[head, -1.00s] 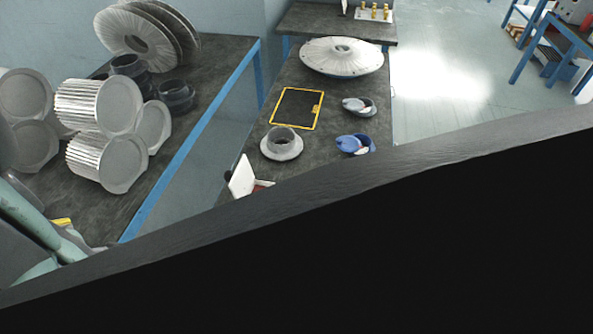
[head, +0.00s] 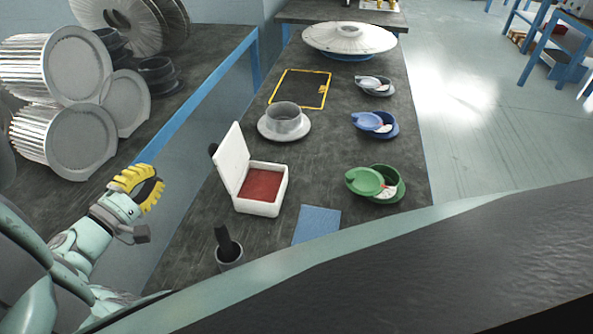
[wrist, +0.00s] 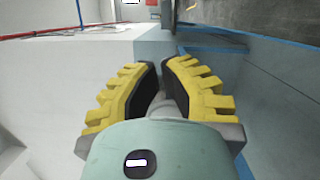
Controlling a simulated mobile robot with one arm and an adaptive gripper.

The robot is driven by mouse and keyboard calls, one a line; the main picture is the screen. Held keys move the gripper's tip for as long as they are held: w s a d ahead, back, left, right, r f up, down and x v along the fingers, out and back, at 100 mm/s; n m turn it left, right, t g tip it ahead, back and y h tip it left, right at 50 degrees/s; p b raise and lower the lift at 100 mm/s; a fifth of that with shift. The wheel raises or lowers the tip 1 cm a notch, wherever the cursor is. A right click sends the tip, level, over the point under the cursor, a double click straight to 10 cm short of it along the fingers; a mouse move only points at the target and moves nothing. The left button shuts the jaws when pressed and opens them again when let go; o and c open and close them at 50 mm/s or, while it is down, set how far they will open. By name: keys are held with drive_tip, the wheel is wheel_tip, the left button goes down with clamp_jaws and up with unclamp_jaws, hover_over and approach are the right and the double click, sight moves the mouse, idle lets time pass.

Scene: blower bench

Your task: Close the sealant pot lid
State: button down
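Three small round pots with swivel lids stand on the bench's right side: a green pot (head: 393,194), a blue pot (head: 388,131) and a grey pot (head: 388,90). Each lid sits turned aside, leaving the pot partly open with a pale label or content showing. A white box (head: 257,208) with a red inside has its hinged lid (head: 232,158) standing up. I cannot tell from markings which one holds sealant. My gripper (head: 152,185) is left of the bench, apart from all of these. In the wrist view my yellow fingers (wrist: 162,72) are parted and hold nothing.
A grey flanged ring (head: 284,121), a yellow-edged black mat (head: 301,88), a blue cloth (head: 317,224) and a dark cup with a handle (head: 229,250) occupy the bench. A finned disc (head: 349,40) is at its far end. Ribbed cylinders (head: 60,140) fill the left table.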

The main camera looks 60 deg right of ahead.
drive_tip(key=s+d+r+p, duration=0.1)
drive_tip(key=s+d+p, duration=0.1)
drive_tip(key=d, duration=0.9)
drive_tip(key=shift+s, duration=0.25)
